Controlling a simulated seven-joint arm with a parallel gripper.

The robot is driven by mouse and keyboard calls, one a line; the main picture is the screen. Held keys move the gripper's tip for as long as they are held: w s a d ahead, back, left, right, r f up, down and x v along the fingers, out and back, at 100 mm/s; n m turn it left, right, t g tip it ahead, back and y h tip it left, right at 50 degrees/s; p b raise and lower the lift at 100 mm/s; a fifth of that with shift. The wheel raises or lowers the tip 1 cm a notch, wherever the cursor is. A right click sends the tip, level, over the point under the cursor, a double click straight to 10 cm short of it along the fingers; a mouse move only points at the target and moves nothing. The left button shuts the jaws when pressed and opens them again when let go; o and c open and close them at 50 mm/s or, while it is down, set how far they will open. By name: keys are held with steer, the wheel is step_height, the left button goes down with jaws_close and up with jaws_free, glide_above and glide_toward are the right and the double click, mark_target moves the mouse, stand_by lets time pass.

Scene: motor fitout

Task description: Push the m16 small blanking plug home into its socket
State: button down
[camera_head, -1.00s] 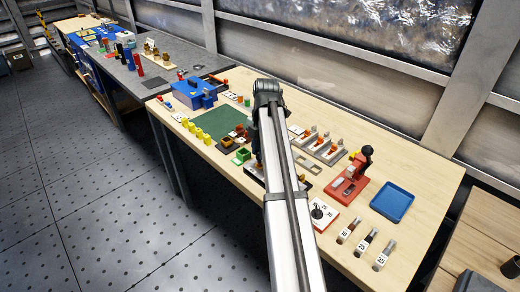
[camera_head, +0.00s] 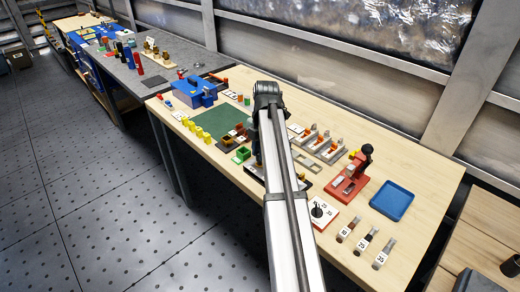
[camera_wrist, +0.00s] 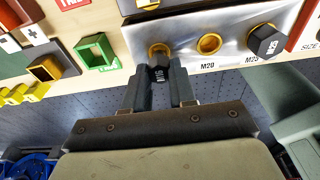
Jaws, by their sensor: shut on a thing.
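The M16 blanking plug (camera_wrist: 160,74) is a small black plug with white lettering in the wrist view. My gripper (camera_wrist: 161,80) is shut on it, one dark finger on each side. The plug's far end meets the gold-ringed M16 socket (camera_wrist: 159,48) at the left of the pale metal plate (camera_wrist: 232,28). Part of the ring shows above the plug. How deep the plug sits cannot be told. In the head view my arm hides the gripper and the plug.
Right of the M16 socket are an empty gold M20 socket (camera_wrist: 209,43) and a black M25 plug (camera_wrist: 264,40) in its place. A green open box (camera_wrist: 97,52) and a brown-and-yellow box (camera_wrist: 45,68) stand to the left. A blue tray (camera_head: 392,200) lies at the bench's right.

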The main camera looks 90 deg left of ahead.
steer(key=shift+f, duration=0.95)
steer(key=c, duration=0.8)
jaws_free()
steer(key=shift+c, duration=0.2)
step_height(320, 180, up, 14)
steer(key=w+a, duration=0.1)
steer(key=shift+f, duration=0.15)
steer(key=shift+w+a, duration=0.1)
